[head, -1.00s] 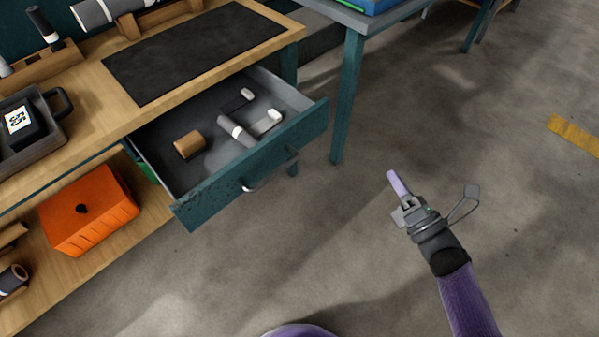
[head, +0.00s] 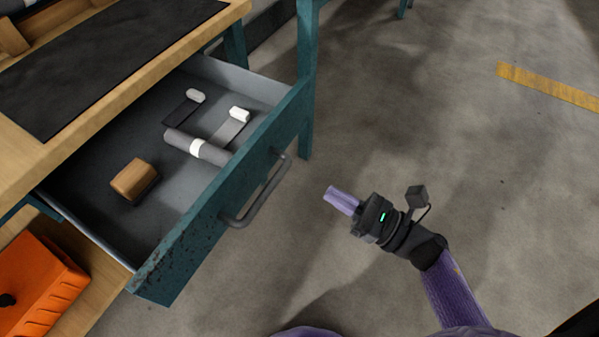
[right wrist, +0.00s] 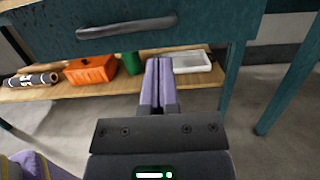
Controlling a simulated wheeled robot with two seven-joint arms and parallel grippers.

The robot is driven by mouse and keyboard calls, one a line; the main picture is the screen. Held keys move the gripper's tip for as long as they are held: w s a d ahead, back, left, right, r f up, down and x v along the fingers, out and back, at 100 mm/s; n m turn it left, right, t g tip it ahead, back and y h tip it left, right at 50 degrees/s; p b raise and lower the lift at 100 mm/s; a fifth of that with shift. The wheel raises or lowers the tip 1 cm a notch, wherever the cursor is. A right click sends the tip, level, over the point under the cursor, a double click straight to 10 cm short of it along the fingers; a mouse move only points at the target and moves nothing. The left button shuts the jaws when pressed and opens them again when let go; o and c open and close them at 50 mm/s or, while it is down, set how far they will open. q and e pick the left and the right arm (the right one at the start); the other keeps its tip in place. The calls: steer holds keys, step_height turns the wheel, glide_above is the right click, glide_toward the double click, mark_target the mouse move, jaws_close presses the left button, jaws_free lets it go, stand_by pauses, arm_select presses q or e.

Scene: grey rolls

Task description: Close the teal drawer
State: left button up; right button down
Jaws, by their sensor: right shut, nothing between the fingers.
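The teal drawer (head: 215,210) is pulled out from under the wooden workbench top, with a grey bar handle (head: 262,196) on its front. My left gripper is not in view.
A dark mat (head: 90,70) lies on the bench top. An orange box (head: 40,285) sits on the lower shelf, which also holds a white tray (right wrist: 192,62) and a green item (right wrist: 132,62). A teal leg (head: 306,90) stands beyond the drawer. The floor in front is clear.

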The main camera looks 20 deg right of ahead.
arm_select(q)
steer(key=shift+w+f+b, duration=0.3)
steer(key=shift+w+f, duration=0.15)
arm_select(e)
steer(key=x, duration=0.7)
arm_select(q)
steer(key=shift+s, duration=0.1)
